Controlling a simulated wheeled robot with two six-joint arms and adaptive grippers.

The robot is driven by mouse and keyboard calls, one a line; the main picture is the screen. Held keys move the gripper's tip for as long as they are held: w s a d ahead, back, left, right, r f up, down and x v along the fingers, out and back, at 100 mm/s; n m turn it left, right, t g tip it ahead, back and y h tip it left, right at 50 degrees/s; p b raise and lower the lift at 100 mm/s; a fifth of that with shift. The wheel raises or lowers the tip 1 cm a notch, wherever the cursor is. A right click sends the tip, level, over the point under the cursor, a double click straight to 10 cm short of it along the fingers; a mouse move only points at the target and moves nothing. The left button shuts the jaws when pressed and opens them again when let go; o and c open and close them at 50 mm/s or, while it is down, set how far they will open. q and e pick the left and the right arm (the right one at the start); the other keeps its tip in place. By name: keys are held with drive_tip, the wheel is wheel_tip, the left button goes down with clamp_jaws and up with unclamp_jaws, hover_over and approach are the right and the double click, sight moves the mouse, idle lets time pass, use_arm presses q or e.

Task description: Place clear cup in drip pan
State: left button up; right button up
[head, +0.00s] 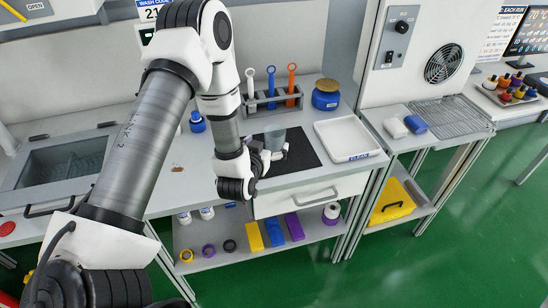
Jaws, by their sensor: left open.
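A clear, slightly bluish cup (275,138) stands upright at the dark mat on the bench. My left gripper (277,155) is low at the mat, open, with its fingers close to the near side of the cup. The fingers partly hide the cup's lower part, and I cannot tell whether they touch it. A shallow white tray (375,150) with a blue label on its front lies right of the mat and looks empty; I cannot tell whether it is the drip pan. My right gripper is not in view.
Behind the mat stand a grey rack (258,105) with several coloured-handled tools and a blue jar (326,95). A wire-mesh tray (450,115) lies on the right bench beside a blue block (416,124). A sink (65,160) is at the left.

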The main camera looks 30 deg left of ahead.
sight(270, 138)
use_arm(q)
drive_tip(key=x, duration=0.3)
drive_tip(key=p+x, duration=0.1)
drive_tip(key=x, duration=0.1)
drive_tip(key=shift+s+a+f, duration=0.1)
drive_tip(key=shift+a+f, duration=0.2)
drive_tip(key=shift+w+r+p, duration=0.4)
drive_tip(key=shift+w+p, duration=0.4)
drive_tip(key=shift+p, duration=0.05)
drive_tip(key=shift+w, duration=0.35)
drive_tip(key=shift+w+a+f, duration=0.35)
drive_tip(key=shift+w+f, duration=0.3)
drive_tip(key=shift+w, duration=0.05)
drive_tip(key=shift+w+a+f, duration=0.15)
drive_tip(key=shift+w+f, duration=0.05)
drive_tip(key=shift+c, duration=1.3)
drive_tip(key=shift+r, duration=0.1)
drive_tip(key=c, duration=0.6)
drive_tip(key=shift+s+d+r, duration=0.2)
drive_tip(key=shift+s, duration=0.05)
drive_tip(key=c, duration=0.4)
drive_tip(key=shift+w+a+f, duration=0.1)
drive_tip(key=shift+w+f, duration=0.05)
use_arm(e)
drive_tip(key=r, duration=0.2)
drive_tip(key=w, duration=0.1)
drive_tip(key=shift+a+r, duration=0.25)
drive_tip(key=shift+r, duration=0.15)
